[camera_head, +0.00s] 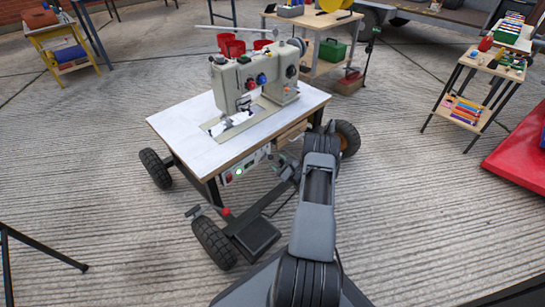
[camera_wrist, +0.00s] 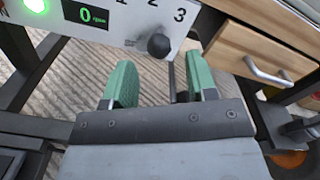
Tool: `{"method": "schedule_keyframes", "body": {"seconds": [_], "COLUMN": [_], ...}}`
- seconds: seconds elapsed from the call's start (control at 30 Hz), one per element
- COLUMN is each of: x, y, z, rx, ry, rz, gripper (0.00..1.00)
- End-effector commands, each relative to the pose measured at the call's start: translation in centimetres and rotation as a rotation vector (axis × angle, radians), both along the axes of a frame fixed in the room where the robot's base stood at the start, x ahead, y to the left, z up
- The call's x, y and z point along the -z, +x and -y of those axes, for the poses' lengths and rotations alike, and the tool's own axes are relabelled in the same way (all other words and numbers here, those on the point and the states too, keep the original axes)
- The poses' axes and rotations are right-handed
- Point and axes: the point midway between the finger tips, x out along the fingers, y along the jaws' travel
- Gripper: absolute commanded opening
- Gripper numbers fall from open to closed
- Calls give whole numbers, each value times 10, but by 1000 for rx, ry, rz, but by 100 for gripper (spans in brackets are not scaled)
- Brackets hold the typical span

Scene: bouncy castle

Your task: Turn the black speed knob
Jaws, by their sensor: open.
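The black speed knob (camera_wrist: 158,45) is on a light control panel (camera_wrist: 130,22) in the wrist view, below the printed numbers. A small display (camera_wrist: 86,14) reading 0 rpm and a lit green light (camera_wrist: 36,5) are left of it. My gripper (camera_wrist: 162,78) is open with two green fingers pointing at the panel. The knob appears just beyond the fingertips, in line with the gap between them, with nothing held. In the head view the panel is under the front edge of the sewing machine table (camera_head: 172,120); my arm partly hides it, and the knob is hard to make out.
The sewing machine (camera_head: 250,80) stands on the wheeled table. A dark pedal (camera_head: 252,236) lies below. Open concrete floor (camera_head: 420,220) surrounds the cart.

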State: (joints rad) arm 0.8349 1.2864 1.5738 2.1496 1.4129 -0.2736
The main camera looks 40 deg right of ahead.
Motion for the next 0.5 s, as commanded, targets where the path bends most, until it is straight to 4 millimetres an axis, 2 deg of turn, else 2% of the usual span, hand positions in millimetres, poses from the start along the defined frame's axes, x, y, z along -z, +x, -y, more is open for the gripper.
{"method": "schedule_keyframes", "body": {"seconds": [0.03, 0.2, 0.5], "x": [-4, -3, -1], "y": [-12, -45, -82], "z": [2, 7, 12], "rx": [4, 4, 2], "ry": [4, 2, 1], "rz": [-1, -1, 0], "gripper": [52, 52, 52]}}
